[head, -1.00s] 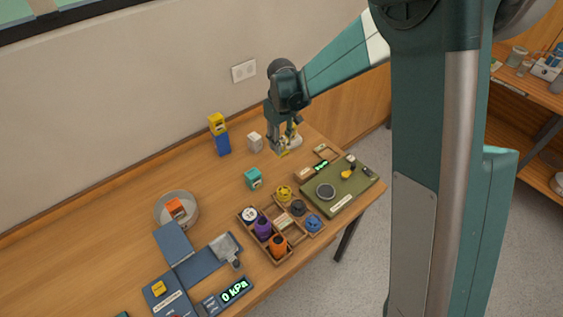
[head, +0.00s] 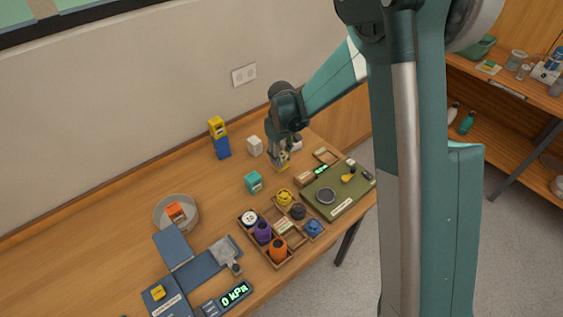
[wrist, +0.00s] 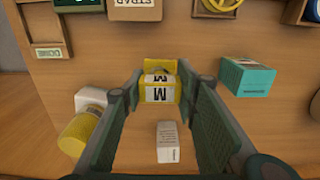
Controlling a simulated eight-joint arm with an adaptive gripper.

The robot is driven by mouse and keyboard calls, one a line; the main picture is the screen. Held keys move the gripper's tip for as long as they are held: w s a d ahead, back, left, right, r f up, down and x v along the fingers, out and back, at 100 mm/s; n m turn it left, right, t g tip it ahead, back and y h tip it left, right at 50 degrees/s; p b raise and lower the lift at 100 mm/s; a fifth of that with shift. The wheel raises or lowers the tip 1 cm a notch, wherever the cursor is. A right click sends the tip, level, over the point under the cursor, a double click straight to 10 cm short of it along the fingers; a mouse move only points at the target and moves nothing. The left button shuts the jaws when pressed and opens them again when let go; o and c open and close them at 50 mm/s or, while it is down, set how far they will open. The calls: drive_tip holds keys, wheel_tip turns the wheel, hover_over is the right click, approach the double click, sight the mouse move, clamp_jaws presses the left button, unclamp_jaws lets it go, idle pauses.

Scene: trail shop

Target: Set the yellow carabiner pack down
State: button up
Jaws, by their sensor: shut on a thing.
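In the head view the yellow pack (head: 284,167) shows only in part at the fingertips, low over the wooden table (head: 110,235). I cannot tell whether its underside touches the table.
A white box (head: 254,146) and a teal box (head: 253,182) stand near my gripper. A yellow-and-white item (wrist: 80,130) lies beside it. A divided wooden tray (head: 281,258) and a green mat board (head: 345,205) are nearer the front. Bare table lies left of the teal box.

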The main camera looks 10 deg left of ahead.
drive_tip(key=shift+f, duration=1.2)
drive_tip(key=shift+f, duration=0.1)
drive_tip(key=o, duration=1)
drive_tip(key=shift+c, duration=0.2)
wheel_tip(320, 180, up, 12)
drive_tip(key=shift+r, duration=0.1)
drive_tip(key=shift+d+r, duration=0.1)
